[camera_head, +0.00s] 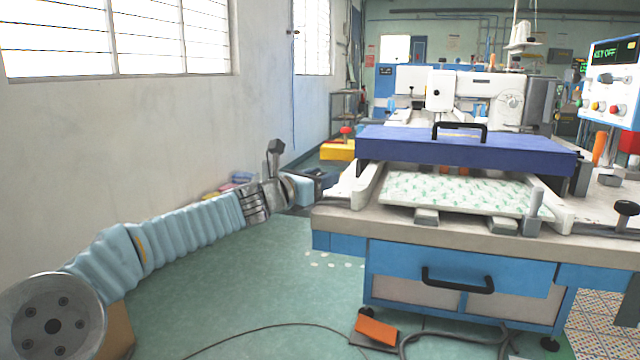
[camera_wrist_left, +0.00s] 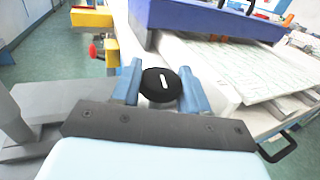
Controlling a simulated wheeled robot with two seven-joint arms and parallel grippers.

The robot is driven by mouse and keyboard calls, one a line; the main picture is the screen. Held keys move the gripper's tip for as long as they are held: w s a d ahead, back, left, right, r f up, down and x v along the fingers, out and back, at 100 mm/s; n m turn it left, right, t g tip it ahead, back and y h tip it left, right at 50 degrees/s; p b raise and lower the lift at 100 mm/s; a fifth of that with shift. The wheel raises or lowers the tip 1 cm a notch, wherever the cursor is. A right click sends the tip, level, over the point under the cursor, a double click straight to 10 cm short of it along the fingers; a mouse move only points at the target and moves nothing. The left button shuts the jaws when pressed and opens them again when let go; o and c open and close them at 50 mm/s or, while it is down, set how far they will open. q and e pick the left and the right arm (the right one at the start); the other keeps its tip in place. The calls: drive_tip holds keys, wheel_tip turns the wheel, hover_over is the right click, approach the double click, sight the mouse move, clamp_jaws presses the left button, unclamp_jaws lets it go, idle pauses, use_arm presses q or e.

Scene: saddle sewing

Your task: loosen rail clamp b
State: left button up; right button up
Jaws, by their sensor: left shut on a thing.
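My left gripper (camera_head: 322,178) reaches the left edge of the sewing table, where the fingertips are small and partly hidden. In the left wrist view the two blue fingers (camera_wrist_left: 160,88) stand on either side of a round black knob (camera_wrist_left: 154,92) with a white bar mark, closed on it. The knob appears to be that of a rail clamp; its lettering is not visible, and its lower part is hidden. The white bar points roughly up the picture. My right gripper is not in view.
A purple-blue frame (camera_head: 400,147) with a black handle lies across the table rails. A patterned white panel (camera_head: 450,192) lies below it. A grey post (camera_head: 533,212) stands at the front right. A control box (camera_head: 608,75) is at the right. Green floor is open at left.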

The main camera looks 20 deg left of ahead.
use_arm(q)
drive_tip(key=n+y+b, duration=0.1)
drive_tip(key=y+b, duration=0.1)
drive_tip(key=n+t+y+b, duration=0.1)
drive_tip(key=b, duration=0.2)
drive_tip(key=shift+d+f+y, duration=0.15)
drive_tip(key=shift+f+y, duration=0.15)
drive_tip(key=shift+y, duration=0.1)
drive_tip(key=shift+r+n+y+b, duration=0.1)
drive_tip(key=shift+n+y+b, duration=0.7)
drive_tip(key=shift+y, duration=0.2)
drive_tip(key=shift+r+n+y+b, duration=0.2)
drive_tip(key=shift+n+y+b, duration=0.2)
drive_tip(key=shift+n+y, duration=0.6)
drive_tip(key=o, duration=1)
